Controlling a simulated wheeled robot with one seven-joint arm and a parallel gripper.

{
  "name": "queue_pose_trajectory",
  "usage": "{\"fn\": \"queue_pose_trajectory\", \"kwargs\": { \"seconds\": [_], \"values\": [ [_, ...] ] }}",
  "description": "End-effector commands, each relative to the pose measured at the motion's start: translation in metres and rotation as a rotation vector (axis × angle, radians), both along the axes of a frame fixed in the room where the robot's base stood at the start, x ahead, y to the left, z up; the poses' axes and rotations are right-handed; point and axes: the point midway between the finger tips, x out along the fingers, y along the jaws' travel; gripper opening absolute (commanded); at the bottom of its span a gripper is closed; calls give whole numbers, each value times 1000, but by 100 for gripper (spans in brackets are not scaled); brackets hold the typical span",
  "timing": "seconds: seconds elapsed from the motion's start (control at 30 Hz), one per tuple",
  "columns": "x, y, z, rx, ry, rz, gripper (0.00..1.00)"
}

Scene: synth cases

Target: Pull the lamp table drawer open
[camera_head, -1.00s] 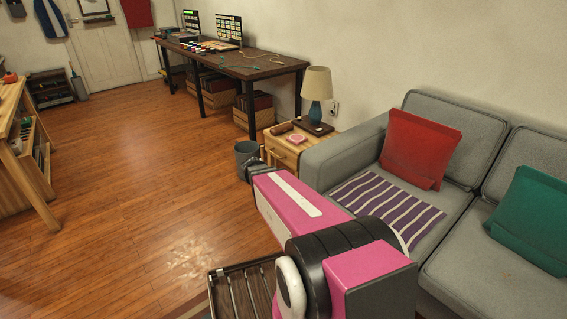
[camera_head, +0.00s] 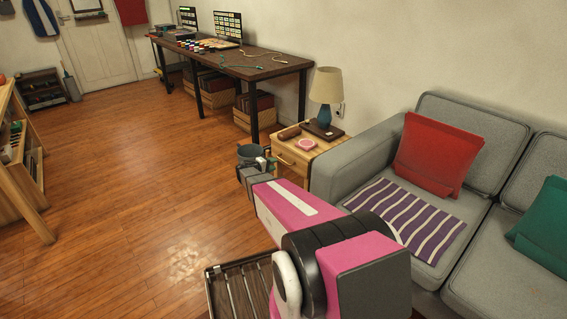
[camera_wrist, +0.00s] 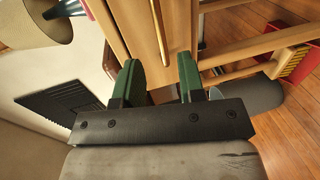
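The lamp table (camera_head: 322,147) is a light wooden side table beside the sofa. Its drawer front (camera_head: 290,163) faces left and looks shut, with a small handle (camera_head: 284,160). In the wrist view the drawer front (camera_wrist: 133,28) appears turned on its side, with a thin brass handle bar (camera_wrist: 159,32) running up the picture. My gripper (camera_wrist: 160,76) has two green fingers spread apart with nothing between them. The handle lies ahead of the gap, roughly lined up with it. In the head view my wrist is just left of the drawer; its fingertips are hard to make out.
A lamp (camera_head: 325,93), a dark tray, a brown roll and a pink coaster (camera_head: 306,144) are on the table top. A grey bin (camera_head: 247,151) stands close behind my gripper. The grey sofa (camera_head: 345,165) adjoins the table at right. Open floor lies left.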

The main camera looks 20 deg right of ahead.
Motion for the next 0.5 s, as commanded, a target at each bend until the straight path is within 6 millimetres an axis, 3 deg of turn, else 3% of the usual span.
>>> {"fn": "queue_pose_trajectory", "kwargs": {
  "seconds": [0.3,0.5],
  "values": [
    [20,-52,-12,1,1,-2,36],
    [26,-69,-16,2,1,0,36]
  ]
}}
